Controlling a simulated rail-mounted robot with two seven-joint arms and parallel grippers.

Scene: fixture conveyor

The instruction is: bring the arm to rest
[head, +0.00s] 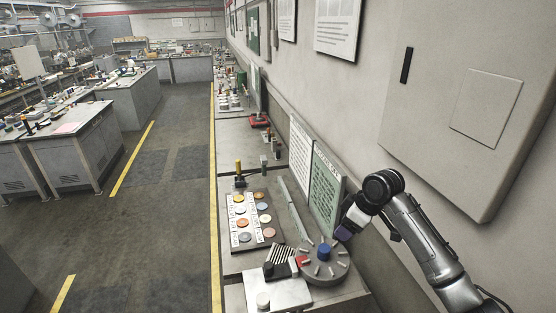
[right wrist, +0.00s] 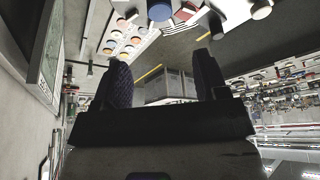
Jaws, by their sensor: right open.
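My right arm (head: 425,240) comes in from the lower right of the head view and bends near the wall. Its gripper (head: 344,232) hangs beside the green board, just right of the round grey fixture. In the right wrist view the two dark fingers of the gripper (right wrist: 163,80) stand wide apart with nothing between them. Whether the gripper touches the board cannot be told. My left gripper does not show.
A round grey fixture (head: 322,270) with a blue knob (head: 324,251) stands on the bench below the gripper. A panel with several coloured discs (head: 240,222) lies to its left. A green board (head: 327,185) leans behind. A grey wall cabinet (head: 455,120) juts out above the arm. The aisle (head: 170,200) is clear.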

